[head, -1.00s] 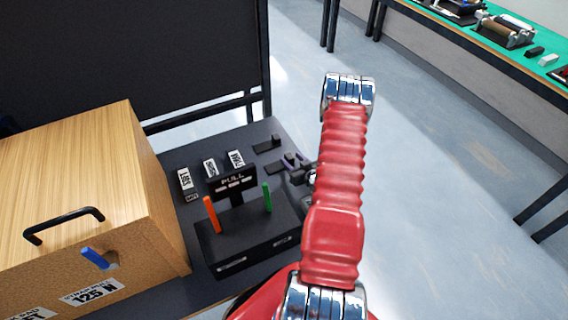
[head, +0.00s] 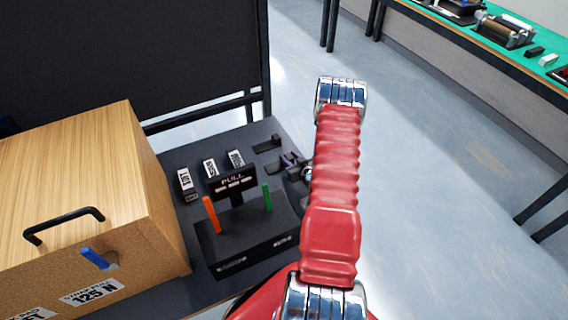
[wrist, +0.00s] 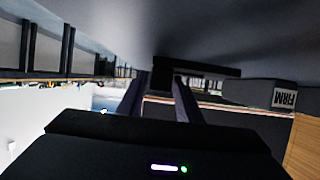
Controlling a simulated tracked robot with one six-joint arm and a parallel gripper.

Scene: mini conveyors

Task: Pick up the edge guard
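The edge guard looks to be the small black angled piece (head: 267,144) on the dark table top, right of the labelled blocks. In the wrist view it appears to be the dark bar (wrist: 210,68) just beyond the fingertips. My gripper (head: 286,159) is low over the table, just right of and nearer than this piece, partly hidden by my red arm. In the wrist view my gripper (wrist: 158,82) has its two fingers apart, with a clear gap between them and nothing visibly held.
White-labelled blocks (head: 210,168) stand left of the gripper, one marked FIRM (wrist: 284,98). A black PULL stand (head: 250,240) with orange and green posts is nearer. A wooden box (head: 75,170) fills the left. A green-topped bench (head: 455,18) is far right.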

